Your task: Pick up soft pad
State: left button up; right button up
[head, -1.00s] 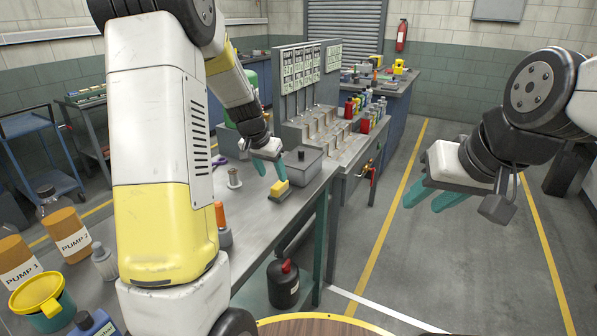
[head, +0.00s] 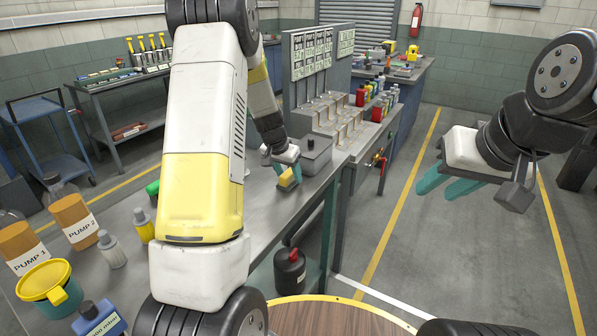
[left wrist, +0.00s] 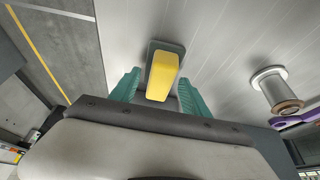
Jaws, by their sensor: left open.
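The soft pad is a yellow block (head: 287,179) with a dark grey-green backing, lying near the right edge of the grey workbench (head: 213,255). In the left wrist view the yellow pad (left wrist: 162,77) shows between the two teal fingers, with a gap on each side. My left gripper (head: 281,168) is open right at the pad and partly hides its far end. My right gripper (head: 447,182) is open and empty, in the air over the floor at the right.
A grey box (head: 314,153) stands just beyond the pad. A metal spool (left wrist: 276,90) is beside the gripper in the left wrist view. Pump bottles (head: 75,221) and a yellow-lidded tub (head: 47,285) stand at the near left. The floor on the right is clear.

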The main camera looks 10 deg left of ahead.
aim_at(288, 173)
pick_arm(q)
jog(key=c, duration=1.1)
jog(key=shift+r, duration=0.2)
jog(key=shift+r, duration=0.25)
jog(key=r, duration=0.3)
jog(key=shift+s, duration=0.2)
jog(key=s+d, duration=0.1)
jog(key=s, duration=0.4)
jog(key=s+d, duration=0.1)
jog(key=s, duration=0.4)
jog(key=s+r, duration=0.1)
jog(key=s, duration=0.4)
jog(key=shift+s+d+r, duration=0.1)
jog(key=shift+s+d, duration=0.1)
jog(key=shift+d, duration=0.2)
